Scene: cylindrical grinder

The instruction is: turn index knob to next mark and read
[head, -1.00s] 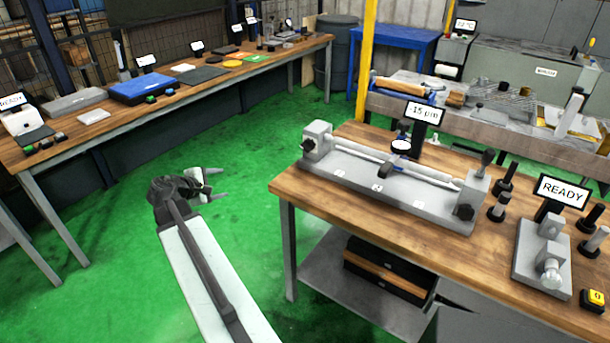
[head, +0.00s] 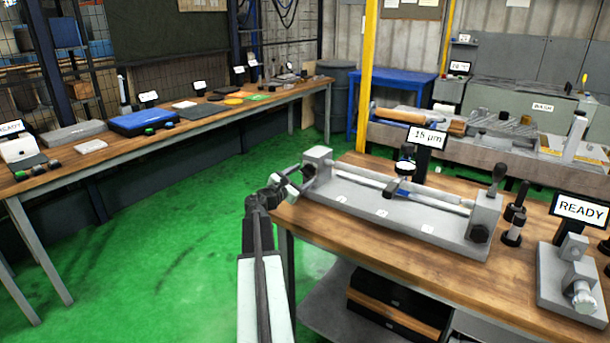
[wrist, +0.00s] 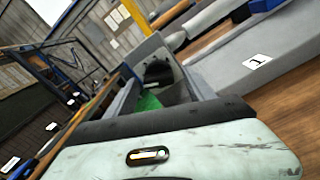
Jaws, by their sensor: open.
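The bench fixture (head: 400,215) is a long grey base with a shaft between two end blocks. Its left end block (head: 318,158) carries a black index knob (head: 309,173) on its outer face. My gripper (head: 294,181) is open right beside the knob. In the wrist view the dark knob (wrist: 158,73) shows between and beyond the fingers; I cannot tell whether they touch it. A dial gauge (head: 404,166) stands at the shaft's middle. The display (head: 427,138) behind it reads 15 µm; its sign is unclear.
Several black posts stand right of the fixture, by a smaller grey unit (head: 572,285) with a READY display (head: 580,208). A yellow post (head: 367,75) rises behind the wooden bench (head: 345,245). Green floor (head: 180,225) is clear at left, up to a long side table (head: 60,185).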

